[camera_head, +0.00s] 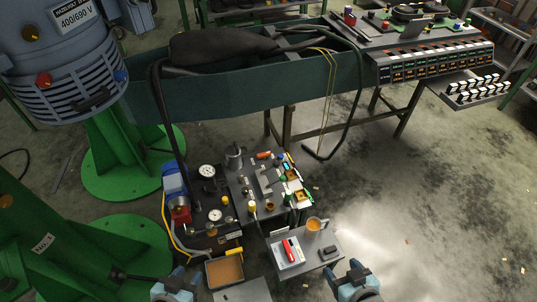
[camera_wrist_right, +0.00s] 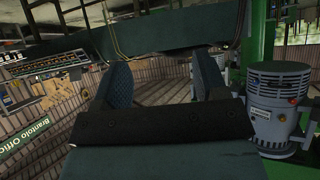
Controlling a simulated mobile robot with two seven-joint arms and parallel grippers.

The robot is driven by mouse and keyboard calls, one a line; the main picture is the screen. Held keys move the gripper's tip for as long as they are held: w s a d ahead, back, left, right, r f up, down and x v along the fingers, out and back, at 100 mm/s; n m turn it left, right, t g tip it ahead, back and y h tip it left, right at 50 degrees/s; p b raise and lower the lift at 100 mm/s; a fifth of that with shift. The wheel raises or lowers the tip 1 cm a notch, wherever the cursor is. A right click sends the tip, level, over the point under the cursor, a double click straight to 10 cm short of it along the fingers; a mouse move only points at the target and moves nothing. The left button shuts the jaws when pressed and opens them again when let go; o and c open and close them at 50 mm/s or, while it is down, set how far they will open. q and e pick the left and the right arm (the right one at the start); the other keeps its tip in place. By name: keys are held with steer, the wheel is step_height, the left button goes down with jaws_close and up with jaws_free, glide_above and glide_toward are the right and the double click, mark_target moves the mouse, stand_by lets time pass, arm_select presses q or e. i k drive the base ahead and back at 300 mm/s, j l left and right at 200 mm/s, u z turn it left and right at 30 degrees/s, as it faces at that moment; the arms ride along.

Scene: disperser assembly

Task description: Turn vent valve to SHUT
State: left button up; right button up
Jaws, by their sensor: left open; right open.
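The work table (camera_head: 237,210) stands low in the middle of the head view, crowded with small fittings, knobs and gauges. I cannot tell which fitting is the vent valve, and no SHUT marking is readable. My left gripper (camera_head: 172,287) is at the bottom edge, left of a tan tray, apart from the fittings. My right gripper (camera_head: 352,276) is at the bottom edge, below and right of the side shelf. In the right wrist view my right gripper (camera_wrist_right: 163,75) has its two fingers spread wide, with nothing between them.
The tan tray (camera_head: 225,270) sits in front of the table. The side shelf (camera_head: 325,240) holds a red-and-white device (camera_head: 289,252) and an orange cup (camera_head: 313,225). A green trough (camera_head: 240,90) crosses behind. A large grey motor (camera_head: 65,60) stands at left. Floor at right is open.

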mark_target(264, 154)
steer(key=k, duration=1)
steer(key=k+u, duration=0.1)
steer(key=u, duration=0.85)
steer(key=k+j+u, duration=0.15)
steer(key=u, duration=0.35)
steer(key=l+u, duration=0.1)
steer(key=u, duration=0.4)
steer(key=l+u, duration=0.1)
steer(key=u, duration=0.85)
steer(key=k+l, duration=0.25)
steer(key=l, duration=0.2)
steer(key=k+l, duration=0.25)
steer(key=l, duration=0.25)
steer(key=k+l, duration=0.3)
steer(key=l, duration=0.15)
steer(key=k+l, duration=0.25)
steer(key=l, duration=0.2)
steer(key=k+l, duration=0.25)
steer(key=l, duration=0.2)
steer(key=k+l, duration=0.25)
steer(key=l, duration=0.25)
steer(key=k+l, duration=0.3)
steer(key=l, duration=0.15)
steer(key=k+l, duration=0.25)
steer(key=l, duration=0.2)
